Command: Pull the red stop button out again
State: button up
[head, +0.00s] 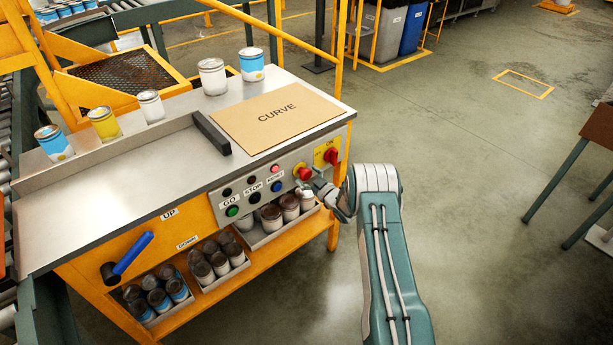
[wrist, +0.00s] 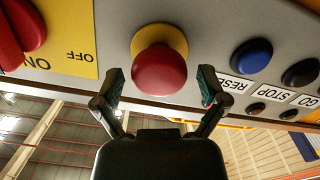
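The red stop button (head: 304,174) is a round red mushroom head on a yellow backing at the right of the grey control panel. In the wrist view the button (wrist: 159,69) stands out from the panel, with its yellow collar visible behind it. My gripper (wrist: 160,88) is open, its two dark fingertips spread to either side of the button, and no contact shows. In the head view my gripper (head: 320,188) is just right of and below the button, partly hidden by my wrist.
A red rotary switch (head: 331,156) on a yellow ON/OFF plate sits right beside the button. Blue RESET (head: 276,186), black STOP (head: 254,197) and green GO (head: 232,211) buttons are to its left. A shelf of cans (head: 271,217) lies below.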

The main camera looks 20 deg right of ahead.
dwell(0.3)
jog(key=v, duration=1.2)
jog(key=shift+w, duration=0.1)
notch_tip(320, 180, up, 13)
jog(key=w+m+g+h, duration=0.1)
jog(key=w+g+h, duration=0.1)
jog(key=w+h, duration=0.15)
jog(key=s+a+r+m+g+h, duration=0.1)
jog(key=s+r+m+h, duration=0.1)
jog(key=s+r, duration=0.35)
jog(key=s+a+r+m+g+h, duration=0.1)
jog(key=s+r+h, duration=0.1)
jog(key=r, duration=0.6)
jog(key=s+a+r+m+g, duration=0.1)
jog(key=s+a+r+g, duration=0.1)
jog(key=s, duration=0.9)
jog(key=s+a+r+m+g, duration=0.1)
jog(key=s+a, duration=0.3)
jog(key=s, duration=0.7)
jog(key=s+a+r+m+g, duration=0.2)
jog(key=s+a+r+g, duration=0.1)
jog(key=s, duration=0.8)
jog(key=shift+s+a+r+g, duration=0.3)
jog(key=shift+s+a+g, duration=0.1)
jog(key=shift+g, duration=0.1)
